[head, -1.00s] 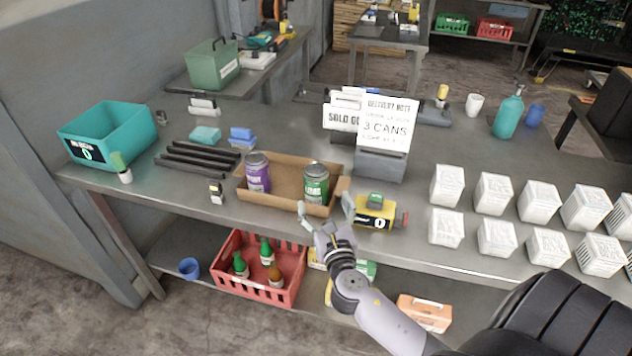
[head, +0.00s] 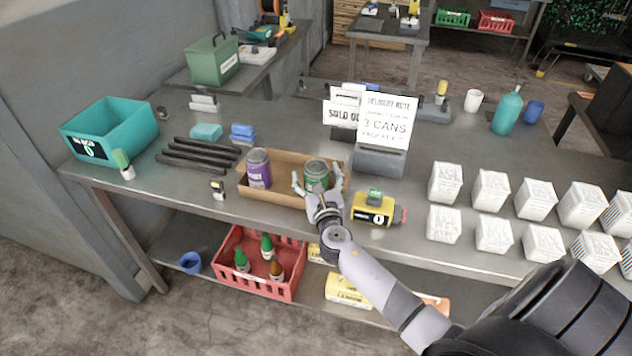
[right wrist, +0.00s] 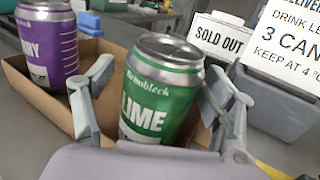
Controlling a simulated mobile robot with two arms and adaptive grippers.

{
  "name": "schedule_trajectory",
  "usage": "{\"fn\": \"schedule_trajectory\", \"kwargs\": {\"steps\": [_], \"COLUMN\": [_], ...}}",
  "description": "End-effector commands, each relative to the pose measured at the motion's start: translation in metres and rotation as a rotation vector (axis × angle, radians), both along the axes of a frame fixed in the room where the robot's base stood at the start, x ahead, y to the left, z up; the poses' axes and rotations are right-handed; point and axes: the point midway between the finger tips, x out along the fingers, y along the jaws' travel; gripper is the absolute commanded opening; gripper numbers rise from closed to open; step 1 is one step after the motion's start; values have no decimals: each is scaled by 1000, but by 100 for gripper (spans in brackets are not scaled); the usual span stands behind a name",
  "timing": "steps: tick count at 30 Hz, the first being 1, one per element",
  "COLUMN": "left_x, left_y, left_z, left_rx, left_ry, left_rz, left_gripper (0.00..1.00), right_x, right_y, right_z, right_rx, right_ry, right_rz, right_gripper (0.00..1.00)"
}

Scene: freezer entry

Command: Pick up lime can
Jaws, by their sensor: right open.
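The green lime can (head: 316,174) stands at the right end of a shallow cardboard tray (head: 278,196) on the metal table. In the right wrist view the lime can (right wrist: 160,92) shows its LIME label, between the fingers. My right gripper (head: 319,186) is open, its fingers on either side of the can with gaps showing; I cannot tell whether either touches it. A purple can (head: 258,169) stands at the tray's left end and also shows in the right wrist view (right wrist: 48,48). My left gripper is not in view.
A grey bin (head: 379,163) with a delivery note and a SOLD OUT sign stands behind right of the tray. A yellow device (head: 372,209) sits close to the right of my gripper. White boxes (head: 445,183) fill the table's right side.

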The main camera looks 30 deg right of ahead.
Motion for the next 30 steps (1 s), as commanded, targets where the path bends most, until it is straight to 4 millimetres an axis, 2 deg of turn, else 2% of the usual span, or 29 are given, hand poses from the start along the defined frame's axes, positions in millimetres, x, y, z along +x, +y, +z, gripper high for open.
{"fn": "schedule_trajectory", "kwargs": {"steps": [2,30], "left_x": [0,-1], "left_y": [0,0], "left_z": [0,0], "left_rx": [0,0], "left_ry": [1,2], "left_rz": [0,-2], "left_gripper": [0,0], "right_x": [0,0], "right_y": [0,0], "right_z": [0,0], "right_rx": [0,0], "right_ry": [0,0], "right_rz": [0,0], "right_gripper": [76,14]}}
